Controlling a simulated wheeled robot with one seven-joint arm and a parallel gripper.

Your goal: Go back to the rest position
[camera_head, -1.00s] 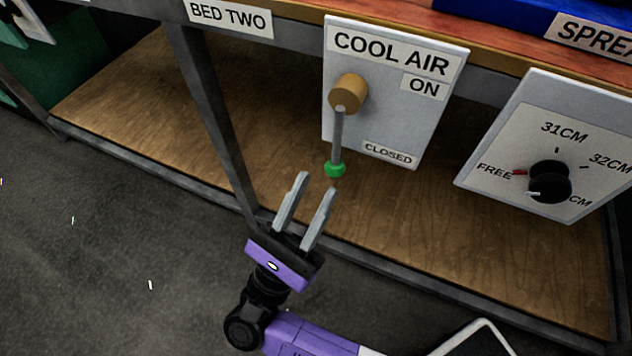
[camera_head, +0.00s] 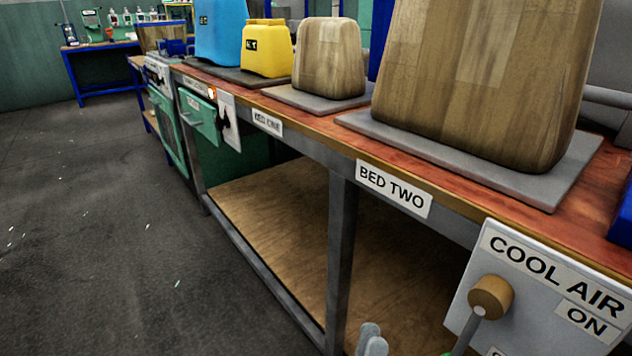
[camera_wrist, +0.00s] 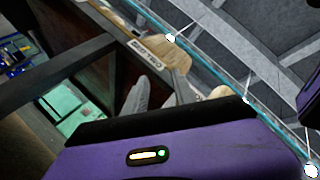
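My gripper (camera_head: 372,338) shows only its grey fingertips at the bottom edge of the head view. In the wrist view its two fingers (camera_wrist: 160,95) stand apart with nothing held between them. The COOL AIR panel (camera_head: 570,262) is at the lower right of the head view. Its lever has a brass hub (camera_head: 491,297) and a rod pointing down toward the CLOSED side; the lower end is mostly cut off by the frame. My fingertips are left of the lever, apart from it in the picture.
The bench has a BED TWO label (camera_head: 394,189) and a dark metal leg (camera_head: 341,262) near my gripper. A wooden block (camera_head: 470,80), a smaller wooden block (camera_head: 330,58) and a yellow container (camera_head: 267,50) stand on top. Open grey floor (camera_head: 110,230) lies to the left.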

